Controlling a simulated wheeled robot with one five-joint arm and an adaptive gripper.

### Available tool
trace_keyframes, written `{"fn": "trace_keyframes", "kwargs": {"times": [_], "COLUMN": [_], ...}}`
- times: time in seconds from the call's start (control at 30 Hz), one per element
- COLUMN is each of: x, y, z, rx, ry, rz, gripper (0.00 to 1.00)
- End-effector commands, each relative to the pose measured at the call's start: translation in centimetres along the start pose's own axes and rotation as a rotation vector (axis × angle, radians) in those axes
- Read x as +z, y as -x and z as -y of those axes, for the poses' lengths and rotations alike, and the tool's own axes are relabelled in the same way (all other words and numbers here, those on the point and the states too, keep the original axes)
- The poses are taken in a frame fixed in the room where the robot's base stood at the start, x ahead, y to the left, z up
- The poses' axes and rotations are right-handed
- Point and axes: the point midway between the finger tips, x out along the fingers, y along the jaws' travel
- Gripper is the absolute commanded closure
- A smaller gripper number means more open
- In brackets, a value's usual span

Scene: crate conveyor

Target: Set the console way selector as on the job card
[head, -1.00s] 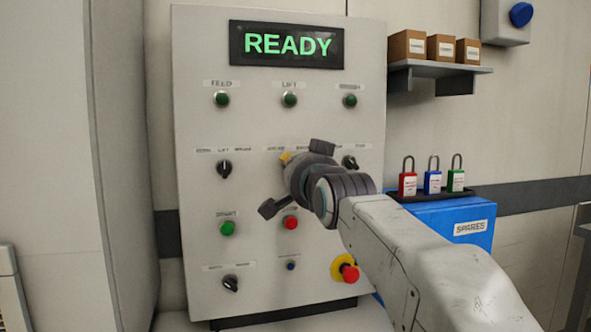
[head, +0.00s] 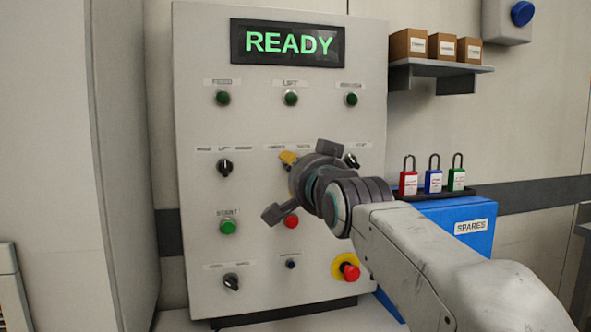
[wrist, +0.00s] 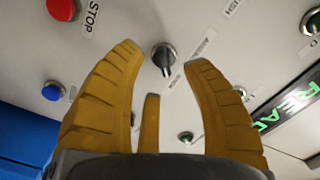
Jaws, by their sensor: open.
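In the wrist view a black selector knob (wrist: 165,60) on the panel shows between and just beyond the tips of my open gripper (wrist: 162,54), with nothing held. I cannot tell whether the tips touch it. Its labels are too blurred to read fully. In the head view my gripper (head: 288,158) is in front of the middle of the console (head: 200,120) and hides that knob. Other black selectors show at the left (head: 225,167), at the right (head: 352,161) and at the lower left (head: 231,282). I see no job card.
The display (head: 288,43) reads READY. A red stop button (head: 291,221), a green start button (head: 228,227) and an emergency stop (head: 349,272) are near my arm. A blue spares box (head: 445,215) with padlocks stands at the right, below a shelf of boxes.

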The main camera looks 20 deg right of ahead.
Motion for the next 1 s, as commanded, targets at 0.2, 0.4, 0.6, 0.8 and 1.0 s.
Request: {"fn": "trace_keyframes", "kwargs": {"times": [0.2,0.4,0.6,0.8,1.0], "x": [0.0,0.0,0.1,0.1,0.1], "y": [3.8,6.5,8.1,8.7,8.7], "z": [0.1,0.1,0.0,0.0,0.0], "rx": [-0.001,-0.001,0.000,0.001,0.001], "ry": [0.000,0.000,0.000,0.000,0.000], "rz": [0.000,0.000,0.002,0.003,0.003], "gripper": [0.56,0.56,0.56,0.56,0.56]}}
